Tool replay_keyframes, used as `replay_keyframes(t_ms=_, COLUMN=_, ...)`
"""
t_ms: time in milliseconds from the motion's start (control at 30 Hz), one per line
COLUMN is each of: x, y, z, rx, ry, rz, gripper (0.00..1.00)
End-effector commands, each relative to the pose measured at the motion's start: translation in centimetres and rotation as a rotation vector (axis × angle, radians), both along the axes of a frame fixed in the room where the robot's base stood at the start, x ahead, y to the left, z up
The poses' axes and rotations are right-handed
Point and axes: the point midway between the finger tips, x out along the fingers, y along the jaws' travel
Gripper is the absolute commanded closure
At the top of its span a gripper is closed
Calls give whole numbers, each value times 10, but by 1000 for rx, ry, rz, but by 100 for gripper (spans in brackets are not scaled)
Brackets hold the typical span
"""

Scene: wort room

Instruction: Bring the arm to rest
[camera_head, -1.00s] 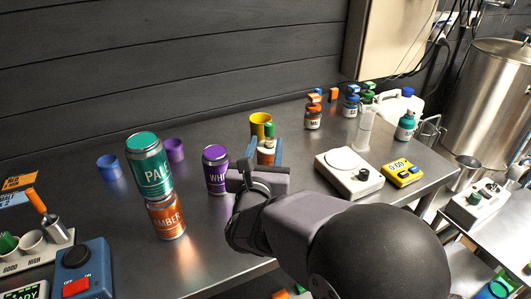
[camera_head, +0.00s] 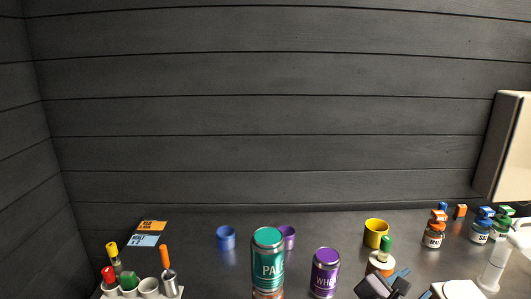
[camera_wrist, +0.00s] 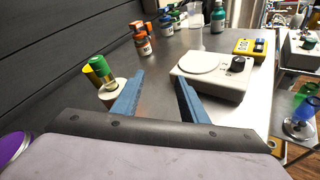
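My gripper (camera_wrist: 157,92) shows in the wrist view with its two blue fingers spread apart and nothing between them. In the head view my gripper (camera_head: 398,278) is at the bottom edge, right of the purple can (camera_head: 325,272) and in front of a green-capped bottle (camera_head: 385,250). The rest of my arm is mostly out of the head view.
A teal can (camera_head: 267,252) stands on an orange can, its lower part cut off. Blue (camera_head: 226,238), purple (camera_head: 288,237) and yellow (camera_head: 375,233) cups stand behind. A marker rack (camera_head: 140,290) is at left. Small bottles (camera_head: 434,230) and a wall cabinet (camera_head: 509,145) are at right.

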Motion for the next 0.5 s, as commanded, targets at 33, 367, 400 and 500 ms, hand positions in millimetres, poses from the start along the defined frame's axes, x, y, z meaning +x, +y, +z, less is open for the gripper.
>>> replay_keyframes(t_ms=33, x=-14, y=-5, z=9, rx=88, ry=-16, rz=-75, gripper=61)
replay_keyframes(t_ms=367, x=-100, y=15, z=-17, rx=646, ry=-164, rz=-602, gripper=61)
replay_keyframes(t_ms=400, x=-108, y=22, z=-18, rx=706, ry=-184, rz=-665, gripper=61)
replay_keyframes(t_ms=500, x=-125, y=42, z=-22, rx=840, ry=-231, rz=-814, gripper=61)
